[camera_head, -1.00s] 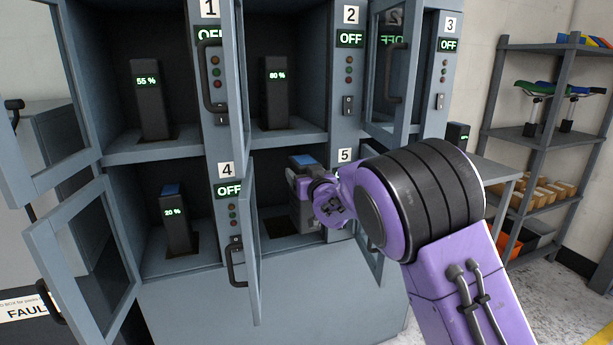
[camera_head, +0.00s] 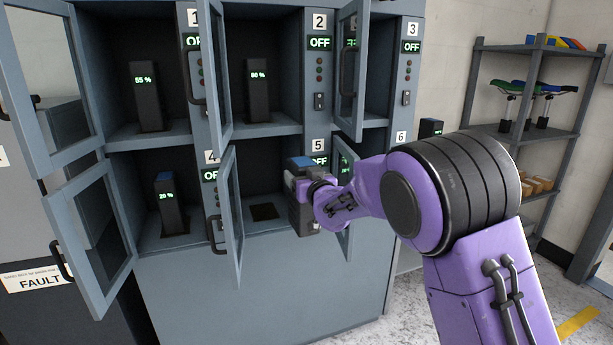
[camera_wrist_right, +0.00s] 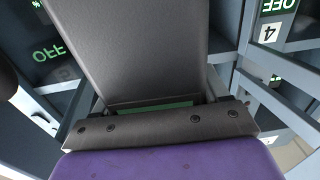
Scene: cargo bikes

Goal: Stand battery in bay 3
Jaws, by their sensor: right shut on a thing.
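My right gripper (camera_head: 306,188) is shut on a dark battery (camera_head: 303,214) with a blue top. It holds the battery roughly upright in front of bay 5, outside the opening. In the right wrist view the battery (camera_wrist_right: 135,50) fills the middle above the gripper (camera_wrist_right: 155,118). Bay 3 (camera_head: 378,75) is at the upper right of the cabinet. Its door (camera_head: 350,70) is swung open and covers its left part; the visible part looks empty, and its display reads OFF. My left gripper is out of view.
Batteries stand in bay 1 (camera_head: 147,95), bay 2 (camera_head: 258,90) and bay 4 (camera_head: 167,205). Open doors (camera_head: 217,65) stick out from the cabinet. Another dark battery (camera_head: 431,128) is right of the cabinet, near a shelf rack (camera_head: 525,135).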

